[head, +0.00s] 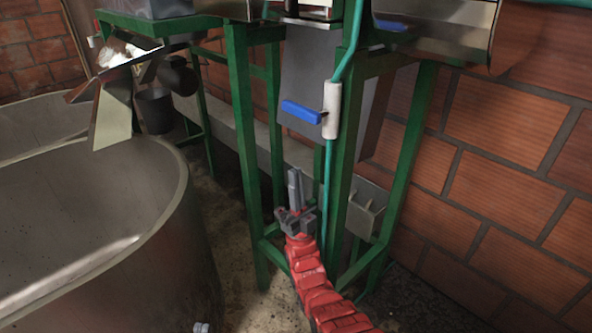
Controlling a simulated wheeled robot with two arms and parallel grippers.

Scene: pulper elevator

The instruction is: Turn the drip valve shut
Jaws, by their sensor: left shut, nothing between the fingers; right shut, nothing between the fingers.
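The drip valve has a pale body (332,112) set in line on a thin green hose (345,62) that runs down the front of a green stand. Its blue lever (301,111) sticks out to the left, roughly level, across the line of the hose. My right gripper (294,174) points up on its red arm, below the lever and slightly left of the hose. Its fingers are together and hold nothing. A clear gap shows between the fingertips and the lever in the picture.
The green stand (241,130) surrounds the valve with posts and low rails. A large metal tank (170,235) fills the left. A brick wall (510,120) closes off the right. A small grey box (366,210) sits low behind the hose. A dark bucket (154,110) stands further back.

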